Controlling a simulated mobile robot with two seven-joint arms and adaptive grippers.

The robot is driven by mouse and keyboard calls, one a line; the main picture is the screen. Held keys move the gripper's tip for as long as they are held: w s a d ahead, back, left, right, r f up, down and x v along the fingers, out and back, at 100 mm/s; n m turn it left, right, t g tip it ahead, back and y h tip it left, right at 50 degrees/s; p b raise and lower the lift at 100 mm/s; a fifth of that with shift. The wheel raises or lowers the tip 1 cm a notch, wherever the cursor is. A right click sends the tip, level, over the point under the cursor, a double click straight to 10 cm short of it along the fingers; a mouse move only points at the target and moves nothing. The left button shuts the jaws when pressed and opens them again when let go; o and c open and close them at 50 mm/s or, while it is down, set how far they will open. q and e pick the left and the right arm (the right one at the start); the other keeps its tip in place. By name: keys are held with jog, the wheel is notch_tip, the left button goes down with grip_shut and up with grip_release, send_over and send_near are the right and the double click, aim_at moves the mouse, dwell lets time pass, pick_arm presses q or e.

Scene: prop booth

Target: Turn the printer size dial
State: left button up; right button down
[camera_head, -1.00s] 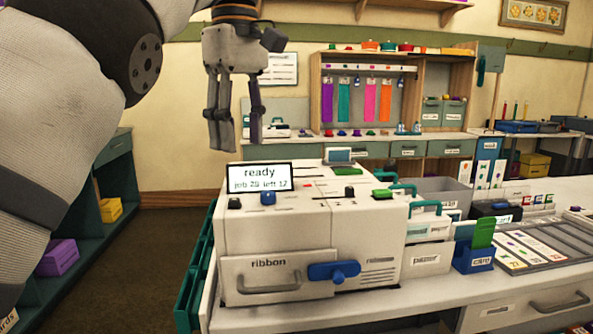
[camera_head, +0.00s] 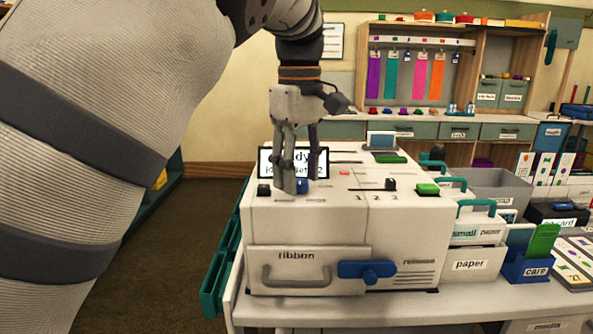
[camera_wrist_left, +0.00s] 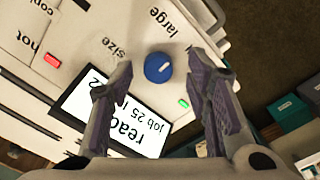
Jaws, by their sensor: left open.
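The white printer (camera_head: 310,222) stands on the counter, with a lit display (camera_head: 265,160) at its top left. Its blue size dial (camera_wrist_left: 158,67) shows clearly in the left wrist view, with a white mark on its face and the words "size" and "large" printed near it. In the head view the dial (camera_head: 302,186) is partly hidden by a finger. My left gripper (camera_head: 292,188) points down over the dial, and it also shows in the left wrist view (camera_wrist_left: 158,62), open, one finger on each side of the dial. Whether the fingers touch it I cannot tell. My right gripper is out of view.
A black knob (camera_head: 264,190) stands left of the dial, and a black slider (camera_head: 390,184) and a green button (camera_head: 428,189) stand to its right. The display stands close behind the fingers. A blue lever (camera_head: 367,270) is on the printer's front. Paper trays (camera_head: 468,263) stand to the right.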

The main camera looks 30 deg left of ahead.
pick_arm(q)
jog(key=shift+f, duration=0.35)
jog(key=shift+w, duration=0.1)
grip_shut()
jog(key=shift+m, duration=0.4)
jog(key=m, duration=0.3)
jog(key=shift+m, duration=2.6)
